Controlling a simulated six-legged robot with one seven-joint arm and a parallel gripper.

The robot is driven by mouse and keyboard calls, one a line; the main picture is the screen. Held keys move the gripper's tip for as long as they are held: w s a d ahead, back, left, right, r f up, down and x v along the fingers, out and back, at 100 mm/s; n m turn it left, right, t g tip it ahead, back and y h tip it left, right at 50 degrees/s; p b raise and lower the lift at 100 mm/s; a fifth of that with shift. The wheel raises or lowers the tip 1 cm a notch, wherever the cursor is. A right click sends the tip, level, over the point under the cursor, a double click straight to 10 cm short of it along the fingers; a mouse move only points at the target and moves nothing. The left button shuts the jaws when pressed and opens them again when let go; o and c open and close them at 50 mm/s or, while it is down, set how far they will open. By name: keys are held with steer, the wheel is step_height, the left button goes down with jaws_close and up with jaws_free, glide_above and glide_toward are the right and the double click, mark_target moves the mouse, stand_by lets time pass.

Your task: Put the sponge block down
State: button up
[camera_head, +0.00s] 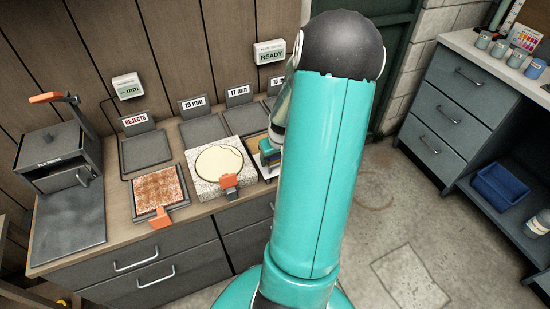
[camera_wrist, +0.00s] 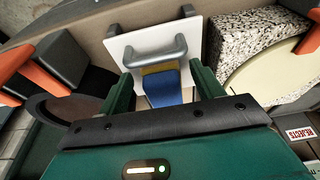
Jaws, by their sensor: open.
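In the wrist view, the sponge block (camera_wrist: 168,88) shows as a blue piece with a yellow band. It lies between the two green fingers of my gripper (camera_wrist: 161,72), which stand apart on either side of it. Beyond it is a white plate (camera_wrist: 190,37) with a grey bar handle (camera_wrist: 153,50). I cannot tell whether the block rests on the plate or just in front of it. In the head view my teal arm hides most of this spot. Only a small blue-green bit shows at the arm's left edge, above a pale board on the counter.
On the counter (camera_head: 118,205) are a speckled slab (camera_head: 203,180) with a cream disc (camera_head: 219,160), a rust-speckled tile (camera_head: 158,189), and a dark press (camera_head: 58,155) with an orange handle. Several labelled dark trays stand behind. The REJECTS tray (camera_head: 146,150) is empty. Floor right of my arm is clear.

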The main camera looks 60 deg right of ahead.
steer(key=v, duration=1.1)
steer(key=w+a+r+n, duration=0.25)
steer(key=a+r, duration=0.25)
steer(key=a, duration=0.4)
steer(key=w+a+r+n, duration=0.1)
steer(key=w+a+r, duration=0.35)
steer(key=a, duration=0.45)
steer(key=s+a+r+t, duration=0.1)
steer(key=s+a+r, duration=0.1)
steer(key=a, duration=0.4)
steer(key=s+a+r+n+t+y, duration=0.1)
steer(key=s+a+r, duration=0.2)
steer(key=a, duration=0.4)
steer(key=s+a+r+n+t, duration=0.1)
steer(key=s+a+r, duration=0.1)
steer(key=a, duration=0.4)
steer(key=shift+s+a+r, duration=0.2)
steer(key=shift+s+r, duration=0.1)
steer(key=shift+r, duration=0.35)
steer(key=shift+d, duration=0.15)
